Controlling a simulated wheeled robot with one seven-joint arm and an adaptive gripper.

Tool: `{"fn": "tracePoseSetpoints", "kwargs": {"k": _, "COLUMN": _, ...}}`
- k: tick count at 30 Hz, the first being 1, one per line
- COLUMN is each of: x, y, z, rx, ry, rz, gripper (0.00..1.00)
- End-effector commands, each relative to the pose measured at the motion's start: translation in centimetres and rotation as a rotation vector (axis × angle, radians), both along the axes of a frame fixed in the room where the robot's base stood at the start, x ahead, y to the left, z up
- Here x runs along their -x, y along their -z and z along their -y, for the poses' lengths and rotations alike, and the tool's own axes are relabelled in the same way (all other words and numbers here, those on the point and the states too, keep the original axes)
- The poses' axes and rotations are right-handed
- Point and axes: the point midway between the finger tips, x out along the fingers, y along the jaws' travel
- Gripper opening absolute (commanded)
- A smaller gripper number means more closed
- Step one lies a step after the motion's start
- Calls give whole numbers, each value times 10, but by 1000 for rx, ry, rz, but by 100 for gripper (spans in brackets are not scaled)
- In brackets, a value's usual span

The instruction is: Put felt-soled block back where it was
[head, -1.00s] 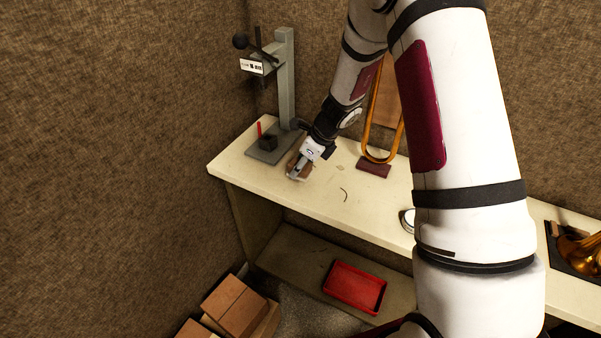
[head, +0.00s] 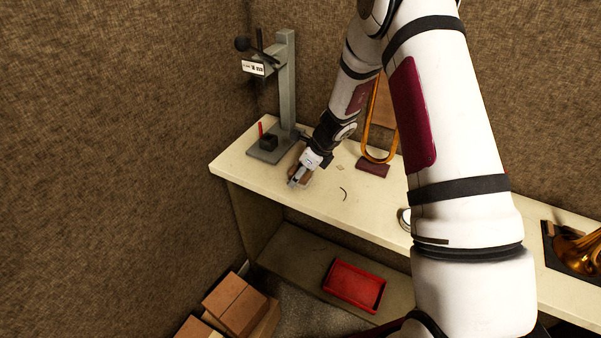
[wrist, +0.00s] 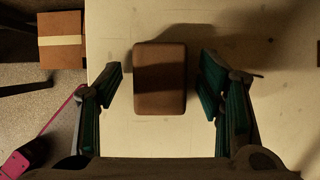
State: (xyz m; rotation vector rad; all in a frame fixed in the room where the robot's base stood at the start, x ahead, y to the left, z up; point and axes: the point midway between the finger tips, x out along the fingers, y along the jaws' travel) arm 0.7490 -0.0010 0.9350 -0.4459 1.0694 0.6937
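The block, brown with rounded edges (wrist: 160,78), lies on the pale bench top between my gripper's fingers in the wrist view. My gripper (wrist: 163,82) is open, with a clear gap between the block and each green-padded finger. In the head view my gripper (head: 296,181) is at the bench's left part, just in front of the grey stand, and largely covers the block (head: 306,180). The block's underside is hidden, so I cannot see any felt.
A grey stand (head: 286,85) with a dark cube on its base rises behind left. A brass slide (head: 372,150) stands in a dark red base to the right. A red tray (head: 354,285) sits on the lower shelf. Cardboard boxes (head: 235,304) lie on the floor. The bench front (head: 325,200) is mostly clear.

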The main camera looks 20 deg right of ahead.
Motion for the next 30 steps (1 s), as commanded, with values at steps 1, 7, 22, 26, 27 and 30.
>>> {"fn": "tracePoseSetpoints", "kwargs": {"k": 1, "x": 0, "y": 0, "z": 0, "rx": 0, "ry": 0, "rz": 0, "gripper": 61}}
{"fn": "tracePoseSetpoints", "kwargs": {"k": 7, "x": 0, "y": -3, "z": 0, "rx": 1, "ry": -1, "rz": 1, "gripper": 61}}
{"fn": "tracePoseSetpoints", "kwargs": {"k": 22, "x": 23, "y": -76, "z": 24, "rx": 2, "ry": -1, "rz": 5, "gripper": 61}}
{"fn": "tracePoseSetpoints", "kwargs": {"k": 26, "x": 30, "y": -94, "z": 30, "rx": 0, "ry": -1, "rz": 3, "gripper": 61}}
{"fn": "tracePoseSetpoints", "kwargs": {"k": 27, "x": 31, "y": -99, "z": 32, "rx": 2, "ry": 0, "rz": 3, "gripper": 61}}
{"fn": "tracePoseSetpoints", "kwargs": {"k": 30, "x": 34, "y": -107, "z": 34, "rx": 1, "ry": -1, "rz": 2, "gripper": 61}}
